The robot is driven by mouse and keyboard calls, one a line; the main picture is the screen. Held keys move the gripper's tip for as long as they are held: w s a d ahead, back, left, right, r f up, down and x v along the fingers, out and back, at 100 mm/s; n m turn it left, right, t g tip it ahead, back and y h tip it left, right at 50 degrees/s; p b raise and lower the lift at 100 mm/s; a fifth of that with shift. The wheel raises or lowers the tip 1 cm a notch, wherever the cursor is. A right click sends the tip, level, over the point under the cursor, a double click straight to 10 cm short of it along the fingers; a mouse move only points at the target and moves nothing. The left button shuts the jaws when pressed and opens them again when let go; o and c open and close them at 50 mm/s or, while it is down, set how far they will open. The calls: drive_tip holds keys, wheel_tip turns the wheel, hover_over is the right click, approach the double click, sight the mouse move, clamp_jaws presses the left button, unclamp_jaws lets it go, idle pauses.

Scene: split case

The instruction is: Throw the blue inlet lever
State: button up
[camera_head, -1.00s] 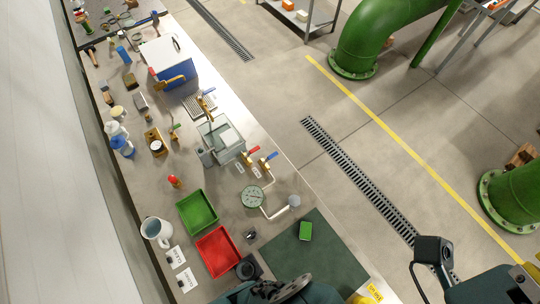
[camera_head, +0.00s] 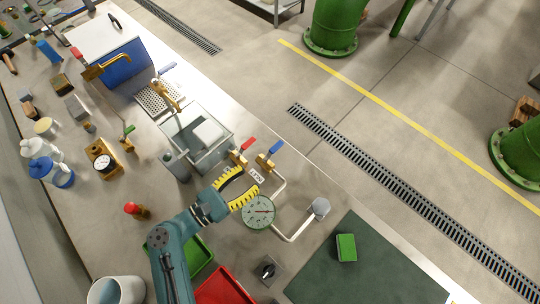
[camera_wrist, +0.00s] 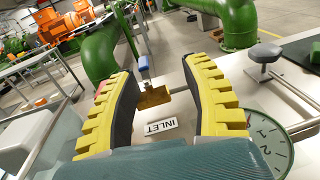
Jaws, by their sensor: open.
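The blue inlet lever (camera_head: 277,148) sits on a brass valve (camera_head: 265,162) at the bench's right side, angled up and to the right. In the wrist view the blue lever (camera_wrist: 144,66) stands above its brass body (camera_wrist: 152,97), with the INLET label (camera_wrist: 161,127) in front. My gripper (camera_head: 250,180) is just short of the valve, with its yellow-ribbed fingers spread apart and empty. In the wrist view the lever and valve appear between the open fingers (camera_wrist: 154,72), beyond them; I see no contact. A red lever (camera_head: 247,144) stands beside the blue one, partly hidden in the wrist view.
A round gauge (camera_head: 258,212) and a white pipe (camera_head: 292,234) lie close to my gripper. A green tray, a red tray (camera_head: 224,288) and a green mat (camera_head: 365,265) are nearer. Open floor lies to the right.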

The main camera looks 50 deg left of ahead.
sight(270, 152)
drive_tip(key=shift+n+y, duration=0.6)
drive_tip(key=shift+y, duration=0.2)
drive_tip(key=f, duration=0.1)
drive_tip(key=s+a+f, duration=0.1)
drive_tip(key=s+f+b, duration=0.1)
drive_tip(key=shift+s+a+f, duration=0.2)
drive_tip(key=shift+a+f, duration=0.1)
drive_tip(key=shift+f, duration=0.05)
drive_tip(key=shift+s+a+f+y, duration=0.1)
drive_tip(key=shift+s+a+y, duration=0.15)
drive_tip(key=shift+s+y, duration=0.05)
drive_tip(key=shift+w+a+r, duration=0.15)
drive_tip(key=shift+w+r, duration=0.05)
drive_tip(key=shift+w, duration=0.05)
drive_tip(key=w, duration=0.5)
drive_tip(key=w+a, duration=0.1)
drive_tip(key=w, duration=1)
drive_tip(key=shift+a+b, duration=0.2)
drive_tip(key=shift+b, duration=0.2)
drive_tip(key=shift+s, duration=0.15)
clamp_jaws()
